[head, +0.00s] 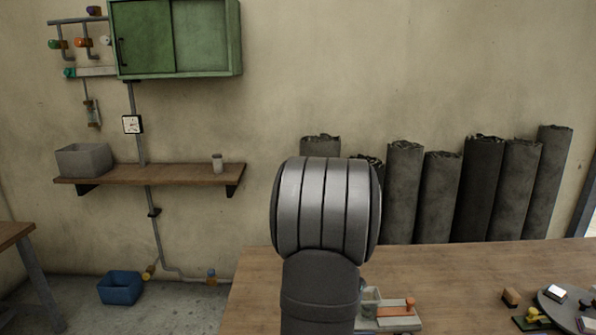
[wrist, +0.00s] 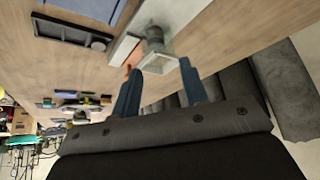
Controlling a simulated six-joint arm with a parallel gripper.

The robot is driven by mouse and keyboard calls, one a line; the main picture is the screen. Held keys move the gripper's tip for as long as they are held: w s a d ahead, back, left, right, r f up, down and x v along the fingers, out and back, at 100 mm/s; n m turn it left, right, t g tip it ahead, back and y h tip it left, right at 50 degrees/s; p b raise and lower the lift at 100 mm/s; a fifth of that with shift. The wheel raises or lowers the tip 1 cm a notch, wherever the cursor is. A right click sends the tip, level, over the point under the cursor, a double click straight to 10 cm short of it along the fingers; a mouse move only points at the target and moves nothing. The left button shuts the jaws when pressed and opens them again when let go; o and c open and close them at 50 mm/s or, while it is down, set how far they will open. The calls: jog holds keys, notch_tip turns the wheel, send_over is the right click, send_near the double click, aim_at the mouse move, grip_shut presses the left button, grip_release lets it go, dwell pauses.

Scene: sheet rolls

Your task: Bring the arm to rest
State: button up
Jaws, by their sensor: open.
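My gripper (wrist: 160,92) shows in the wrist view as two blue fingers standing well apart, with nothing between them that I can see them hold. Beyond the fingertips is a small clear-grey cup-like piece (wrist: 158,62) on a pale strip on the wooden table (wrist: 215,25). I cannot tell the exact distance between it and the fingers. In the head view my own grey arm link stands in the middle and hides the gripper. Several dark grey sheet rolls (head: 478,190) stand upright against the wall behind the table.
The wooden table (head: 440,270) carries a grey tray with an orange-handled tool (head: 396,308) and a round dark plate (head: 575,305) with small items at right. A wall shelf (head: 150,174), green cabinet (head: 205,40) and blue bin (head: 120,287) are at left. The table's middle right is clear.

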jog(key=w+a+r+n+t+y, duration=0.1)
jog(key=a+n, duration=0.3)
jog(key=a, duration=0.8)
jog(key=shift+w+r+y, duration=0.3)
jog(key=shift+w+y, duration=0.1)
jog(key=shift+w, duration=0.25)
